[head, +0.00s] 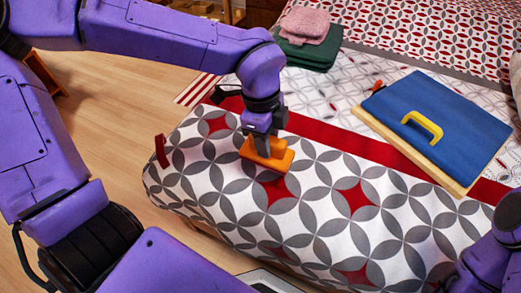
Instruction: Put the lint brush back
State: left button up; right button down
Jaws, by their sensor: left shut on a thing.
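My left gripper (262,136) comes down over the near part of the bed and is shut on an orange block-like thing (268,158), which looks like the lint brush. The fingers hide part of its top. It is at or just above the patterned bed cover (215,185); I cannot tell whether it touches. Of my right arm, only purple links show at the lower right edge; its gripper is not in view.
A blue cloth-covered board (450,105) with a yellow handle-like piece (424,124) lies on the bed at right. A small red-orange item (377,86) is by its left corner. Folded pink (305,23) and green cloths (308,54) lie farther back. The cover's near part is clear.

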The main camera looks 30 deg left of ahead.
pick_arm(q)
jog(key=w+a+f, duration=0.1)
jog(key=a+f, duration=0.1)
jog(key=f, duration=0.1)
jog(key=w+a+f, duration=0.1)
jog(key=f, duration=0.1)
jog(key=shift+w+f+b, duration=0.25)
jog(key=shift+w+b, duration=0.1)
jog(key=shift+f+b, duration=0.3)
jog(key=shift+f, duration=1.15)
jog(key=shift+f, duration=0.1)
jog(key=o, duration=1)
jog(key=shift+r, duration=0.45)
jog(key=r+p, duration=0.1)
jog(key=r, duration=0.2)
jog(key=a+r, duration=0.1)
jog(key=r, duration=0.3)
jog(key=r+p, duration=0.1)
jog(key=r, duration=0.3)
jog(key=shift+a+r+p, duration=0.15)
jog(key=shift+a+p, duration=0.1)
jog(key=shift+p, duration=0.1)
